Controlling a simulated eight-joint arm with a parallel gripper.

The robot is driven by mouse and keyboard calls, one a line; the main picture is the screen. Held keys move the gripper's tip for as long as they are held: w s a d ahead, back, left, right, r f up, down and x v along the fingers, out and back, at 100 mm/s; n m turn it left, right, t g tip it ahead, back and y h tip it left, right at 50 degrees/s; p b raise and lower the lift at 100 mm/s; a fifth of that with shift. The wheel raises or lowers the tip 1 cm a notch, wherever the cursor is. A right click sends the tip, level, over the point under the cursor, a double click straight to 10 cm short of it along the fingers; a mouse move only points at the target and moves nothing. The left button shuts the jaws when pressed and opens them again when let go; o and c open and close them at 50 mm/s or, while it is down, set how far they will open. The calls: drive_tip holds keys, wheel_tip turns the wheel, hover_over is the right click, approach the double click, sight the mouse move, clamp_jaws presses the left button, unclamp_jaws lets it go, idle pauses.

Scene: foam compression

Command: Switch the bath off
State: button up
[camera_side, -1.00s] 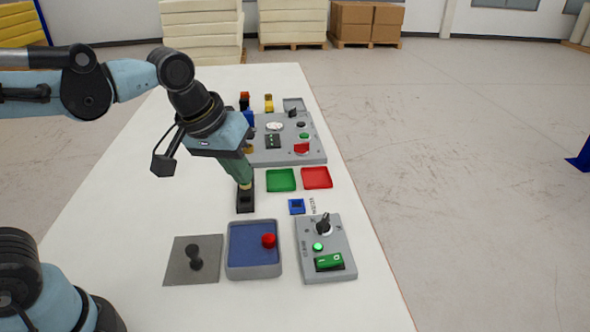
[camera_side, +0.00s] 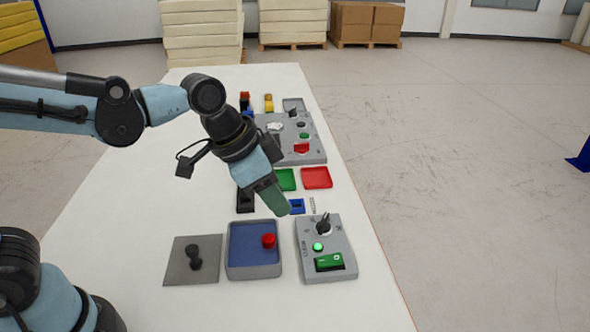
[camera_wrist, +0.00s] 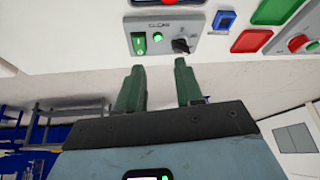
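A grey control panel (camera_side: 308,265) lies at the front right of the table with a green rocker switch (camera_side: 329,262), a lit green lamp (camera_side: 318,247) and a black rotary knob (camera_side: 323,226). The wrist view shows the rocker (camera_wrist: 138,43), lamp (camera_wrist: 157,36) and knob (camera_wrist: 181,45) near the top. A grey tray with a blue floor (camera_side: 245,251), possibly the bath, holds a red object (camera_side: 268,240). My gripper (camera_side: 280,208) is above the table, behind and left of the panel. In the wrist view its green fingers (camera_wrist: 160,75) are apart with nothing between them.
A grey plate with a black peg (camera_side: 195,260) lies left of the tray. A black holder (camera_side: 244,202), a small blue block (camera_side: 297,206), green (camera_side: 287,179) and red (camera_side: 317,177) trays lie behind. A second panel (camera_side: 310,155) stands farther back.

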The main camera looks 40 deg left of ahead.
drive_tip(key=m+g, duration=0.1)
drive_tip(key=m, duration=0.1)
approach(329, 259)
drive_tip(key=shift+h, duration=0.3)
drive_tip(key=shift+a+x, duration=0.1)
drive_tip(key=shift+x, duration=1.85)
drive_tip(key=shift+a+x, duration=0.15)
drive_tip(key=shift+x, duration=1.75)
drive_tip(key=shift+f, duration=0.1)
